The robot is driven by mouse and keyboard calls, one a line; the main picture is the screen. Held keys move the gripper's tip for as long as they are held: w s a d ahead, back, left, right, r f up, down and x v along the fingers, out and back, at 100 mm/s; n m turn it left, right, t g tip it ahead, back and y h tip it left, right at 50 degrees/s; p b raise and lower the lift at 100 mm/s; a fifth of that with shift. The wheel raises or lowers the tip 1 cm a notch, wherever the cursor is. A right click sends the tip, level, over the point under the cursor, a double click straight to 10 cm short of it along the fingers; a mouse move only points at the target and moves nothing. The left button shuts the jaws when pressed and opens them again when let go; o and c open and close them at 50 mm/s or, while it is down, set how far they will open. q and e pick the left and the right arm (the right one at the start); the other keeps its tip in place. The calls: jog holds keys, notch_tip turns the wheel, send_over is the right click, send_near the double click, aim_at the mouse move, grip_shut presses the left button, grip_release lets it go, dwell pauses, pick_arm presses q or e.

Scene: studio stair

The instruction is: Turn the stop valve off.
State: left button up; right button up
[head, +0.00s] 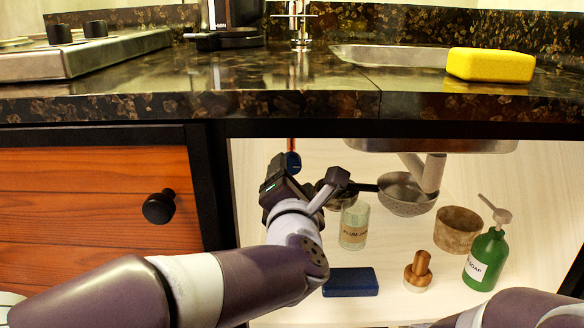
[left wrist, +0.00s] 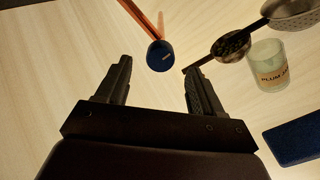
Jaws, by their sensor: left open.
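The stop valve has a blue round handle (head: 292,162) on a thin copper pipe, under the counter at the upper left of the open cabinet. In the left wrist view the blue handle (left wrist: 160,56) shows just beyond and between my fingertips, with the copper pipe running up from it. My left gripper (head: 285,174) is close in front of the handle; its fingers (left wrist: 158,76) are spread, with nothing between them. A small gap seems to part the fingertips from the handle. Part of my right arm shows at the lower right, but its gripper is out of the picture.
Right of the valve are a strainer (left wrist: 231,46), a metal colander (head: 407,196) and a plum jam jar (head: 354,226). A blue block (head: 350,282), wooden-handled brush (head: 418,272), brown pot (head: 458,230) and green soap bottle (head: 486,258) stand farther right. The counter edge (head: 300,104) overhangs above.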

aim_at(292, 167)
pick_arm(q)
jog(key=w+b, duration=0.2)
jog(key=w, duration=0.6)
jog(key=shift+w+f, duration=0.1)
jog(key=shift+w, duration=0.15)
jog(key=c, duration=1)
